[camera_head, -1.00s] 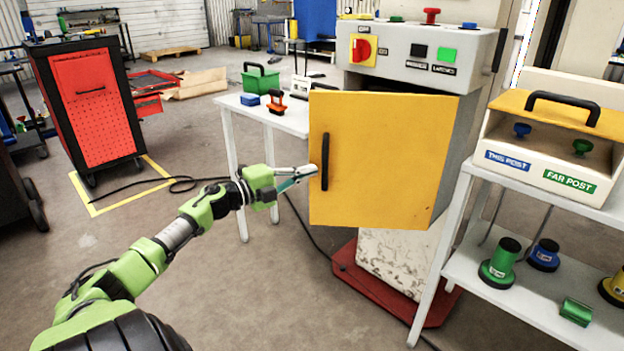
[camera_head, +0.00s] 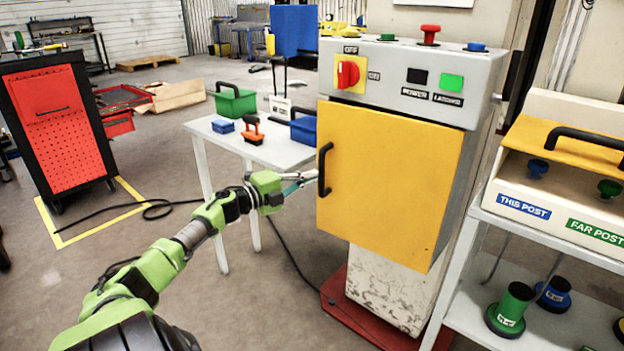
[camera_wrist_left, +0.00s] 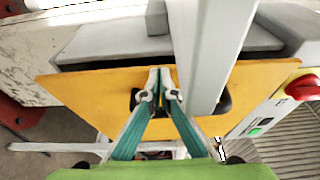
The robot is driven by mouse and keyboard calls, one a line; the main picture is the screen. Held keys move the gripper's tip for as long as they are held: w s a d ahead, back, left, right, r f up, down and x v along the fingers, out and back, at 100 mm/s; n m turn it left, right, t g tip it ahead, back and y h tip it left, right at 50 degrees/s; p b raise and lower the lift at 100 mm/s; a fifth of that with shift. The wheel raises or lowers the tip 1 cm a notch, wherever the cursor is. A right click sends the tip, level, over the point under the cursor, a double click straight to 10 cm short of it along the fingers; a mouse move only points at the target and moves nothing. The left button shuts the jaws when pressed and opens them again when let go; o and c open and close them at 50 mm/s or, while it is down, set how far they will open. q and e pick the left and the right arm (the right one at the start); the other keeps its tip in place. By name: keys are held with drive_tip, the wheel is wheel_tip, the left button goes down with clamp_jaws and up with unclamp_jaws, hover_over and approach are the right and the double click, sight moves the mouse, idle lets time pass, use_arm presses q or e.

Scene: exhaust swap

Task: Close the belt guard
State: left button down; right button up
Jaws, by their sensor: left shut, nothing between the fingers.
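The belt guard is the yellow door (camera_head: 390,185) on the front of the grey machine cabinet, below its control panel. It stands close to the cabinet front, and I cannot tell from the head view whether it is fully flush. Its black handle (camera_head: 324,169) is near its left edge. My left gripper (camera_head: 312,176) is shut and empty, with its fingertips at the door's left edge beside the handle. In the left wrist view the shut fingertips (camera_wrist_left: 160,76) lie over the yellow door (camera_wrist_left: 85,88), and a dark gap shows along one door edge. My right gripper is not in view.
The control panel (camera_head: 408,80) has a red knob and coloured buttons. A white table (camera_head: 265,152) with a green box stands left of the cabinet. A white shelf (camera_head: 470,300) with a post box stands close on the right. A red tool cabinet (camera_head: 60,130) is far left.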

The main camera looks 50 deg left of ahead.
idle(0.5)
use_arm(q)
drive_tip(key=s+a, duration=0.1)
drive_tip(key=s, duration=1.1)
drive_tip(key=s+d+n+y+p, duration=0.1)
drive_tip(key=d+n+y+p, duration=0.3)
drive_tip(key=d+y+p, duration=0.15)
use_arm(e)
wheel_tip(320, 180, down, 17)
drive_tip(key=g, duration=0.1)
use_arm(q)
drive_tip(key=w+a+b, duration=0.2)
drive_tip(key=w, duration=1.1)
drive_tip(key=shift+w+a+f+b, duration=0.15)
drive_tip(key=shift+w+f+b, duration=0.05)
drive_tip(key=shift+f+b, duration=0.2)
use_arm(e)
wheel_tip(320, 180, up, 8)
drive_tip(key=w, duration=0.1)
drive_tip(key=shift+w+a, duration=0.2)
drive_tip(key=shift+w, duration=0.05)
use_arm(q)
drive_tip(key=shift+y, duration=0.25)
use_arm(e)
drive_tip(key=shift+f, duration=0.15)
